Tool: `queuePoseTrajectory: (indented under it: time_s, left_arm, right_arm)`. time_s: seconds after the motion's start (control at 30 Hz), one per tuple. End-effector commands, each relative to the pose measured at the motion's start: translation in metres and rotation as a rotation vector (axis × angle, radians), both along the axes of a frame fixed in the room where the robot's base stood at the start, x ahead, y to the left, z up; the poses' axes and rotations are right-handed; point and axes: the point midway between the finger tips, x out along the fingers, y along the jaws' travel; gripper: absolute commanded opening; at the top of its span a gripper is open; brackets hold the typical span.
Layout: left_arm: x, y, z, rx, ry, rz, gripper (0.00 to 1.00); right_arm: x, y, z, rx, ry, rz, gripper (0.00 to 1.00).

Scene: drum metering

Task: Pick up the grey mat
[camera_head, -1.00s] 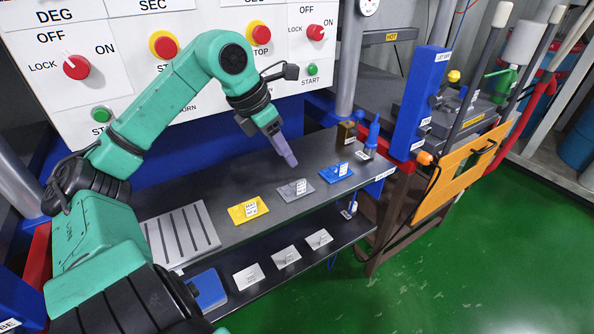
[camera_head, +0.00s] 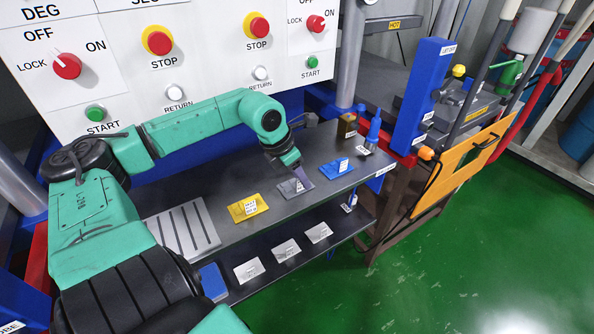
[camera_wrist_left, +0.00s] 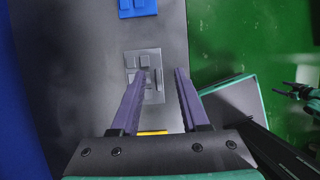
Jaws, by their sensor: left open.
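The grey mat (camera_head: 289,189) lies flat on the dark upper shelf, between a yellow mat and a blue mat. It has small raised blocks and a white label. My left gripper (camera_head: 302,176) is over its right part in the head view and hides some of it. In the left wrist view, the grey mat (camera_wrist_left: 150,58) lies below the open fingers of the left gripper (camera_wrist_left: 160,74); one finger covers part of it. Nothing is between the fingers. What looks like my right gripper (camera_wrist_left: 296,90) shows small at the right edge there, its jaws unclear.
The yellow mat (camera_head: 243,210) lies left of the grey mat, the blue mat (camera_head: 336,168) right of it. A slotted grey plate (camera_head: 182,230) is at the shelf's left end. White labelled cards (camera_head: 286,250) line the lower shelf. The control panel (camera_head: 205,60) stands behind.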

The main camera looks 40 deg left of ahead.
Motion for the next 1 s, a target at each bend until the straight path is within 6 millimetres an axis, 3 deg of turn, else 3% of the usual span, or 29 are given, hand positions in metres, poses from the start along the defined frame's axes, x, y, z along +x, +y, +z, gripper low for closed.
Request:
queuePoseTrajectory:
  time_s: [0.5,0.53,0.63,1.0]
  left_arm:
    - [0.005,0.0,-0.013,0.002,0.0,0.003,0.45]
    - [0.005,0.0,-0.013,0.002,0.0,0.003,0.41]
    - [0.005,0.0,-0.013,0.002,0.0,0.003,0.03]
    - [0.005,0.0,-0.012,0.002,0.0,0.003,0.0]
  right_arm:
    - [-0.004,-0.004,-0.004,-0.006,0.008,0.003,0.78]
    - [-0.004,-0.004,-0.004,-0.006,0.009,0.003,0.78]
    - [-0.005,-0.005,-0.004,-0.008,0.008,0.004,0.78]
    - [-0.005,-0.007,-0.004,-0.01,0.009,0.003,0.78]
